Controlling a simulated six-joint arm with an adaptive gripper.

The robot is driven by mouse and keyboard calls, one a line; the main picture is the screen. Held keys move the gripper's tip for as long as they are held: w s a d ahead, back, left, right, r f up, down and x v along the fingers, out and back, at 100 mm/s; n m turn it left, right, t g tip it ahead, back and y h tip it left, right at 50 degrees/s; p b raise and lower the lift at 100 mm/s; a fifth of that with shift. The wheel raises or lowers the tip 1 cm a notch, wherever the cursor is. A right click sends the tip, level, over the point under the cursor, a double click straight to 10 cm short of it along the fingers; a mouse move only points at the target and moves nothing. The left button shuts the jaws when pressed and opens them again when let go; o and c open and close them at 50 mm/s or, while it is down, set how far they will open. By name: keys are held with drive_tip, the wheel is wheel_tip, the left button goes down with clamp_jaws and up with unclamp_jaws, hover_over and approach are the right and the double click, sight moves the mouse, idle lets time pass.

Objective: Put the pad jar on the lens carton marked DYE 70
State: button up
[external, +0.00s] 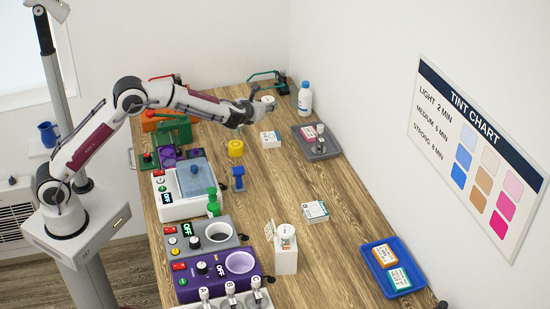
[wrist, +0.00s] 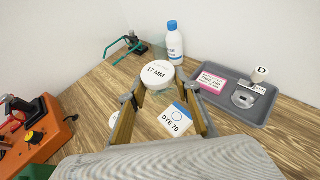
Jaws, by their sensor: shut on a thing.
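My gripper (external: 258,106) is shut on a white round jar marked 17 MM (wrist: 158,73), which sits between the fingertips in the wrist view. In the external view the jar (external: 267,100) is at the far end of the bench and looks held up off the wood. The lens carton marked DYE 70 (wrist: 176,121), white with a blue edge, lies on the bench, apart from the jar. In the external view the carton (external: 270,139) appears below the gripper. The right finger stands close to the carton in the wrist view.
A grey tray (external: 327,152) with small items lies right of the carton. A yellow roll (external: 236,148) is nearby. Another carton (external: 316,211) lies nearer, with bare wood around it.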

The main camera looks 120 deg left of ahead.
drive_tip(key=shift+w+f, duration=0.1)
drive_tip(key=shift+w, duration=0.4)
drive_tip(key=shift+f, duration=0.1)
hover_over(268, 139)
drive_tip(key=shift+a+f, duration=0.1)
drive_tip(key=shift+f, duration=2.95)
drive_tip(key=shift+f, duration=0.1)
drive_tip(key=shift+f, duration=1.75)
drive_tip(key=shift+f, duration=0.1)
drive_tip(key=o, duration=1.1)
